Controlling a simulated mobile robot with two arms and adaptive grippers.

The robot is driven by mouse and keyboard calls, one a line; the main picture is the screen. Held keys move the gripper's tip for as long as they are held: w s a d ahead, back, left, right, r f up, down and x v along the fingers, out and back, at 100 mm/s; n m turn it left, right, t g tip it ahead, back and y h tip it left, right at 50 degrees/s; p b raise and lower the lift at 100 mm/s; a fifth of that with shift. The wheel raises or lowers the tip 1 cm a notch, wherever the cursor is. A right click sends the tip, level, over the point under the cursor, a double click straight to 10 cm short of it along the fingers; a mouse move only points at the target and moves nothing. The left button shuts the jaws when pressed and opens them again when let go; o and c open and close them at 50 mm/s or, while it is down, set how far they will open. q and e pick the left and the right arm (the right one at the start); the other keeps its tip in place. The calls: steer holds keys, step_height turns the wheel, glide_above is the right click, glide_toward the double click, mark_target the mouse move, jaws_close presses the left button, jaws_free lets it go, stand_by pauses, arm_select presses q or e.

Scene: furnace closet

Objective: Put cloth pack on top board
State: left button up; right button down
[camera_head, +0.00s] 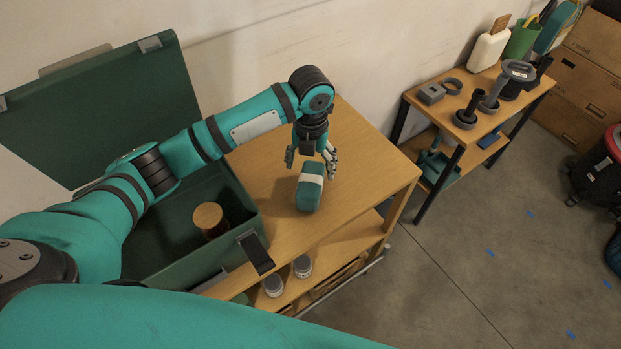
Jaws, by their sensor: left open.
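The cloth pack appears to be the small teal block with a white band (310,187). It rests on the top board (350,165) of the wooden shelf unit, near the board's front edge. My left gripper (311,167) points down at the pack's far end, with its fingers spread on either side. Whether the fingers touch the pack cannot be told from this angle. My right gripper is not in view.
An open green chest (180,262) with a round wooden-topped item (208,219) stands left of the shelf. Jars (302,266) sit on the lower shelf. A small table (432,115) with tools stands at the right. The board's right side is clear.

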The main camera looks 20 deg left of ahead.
mark_target(311, 179)
arm_select(q)
steer(key=shift+r, duration=1.9)
steer(key=shift+d+f, duration=0.1)
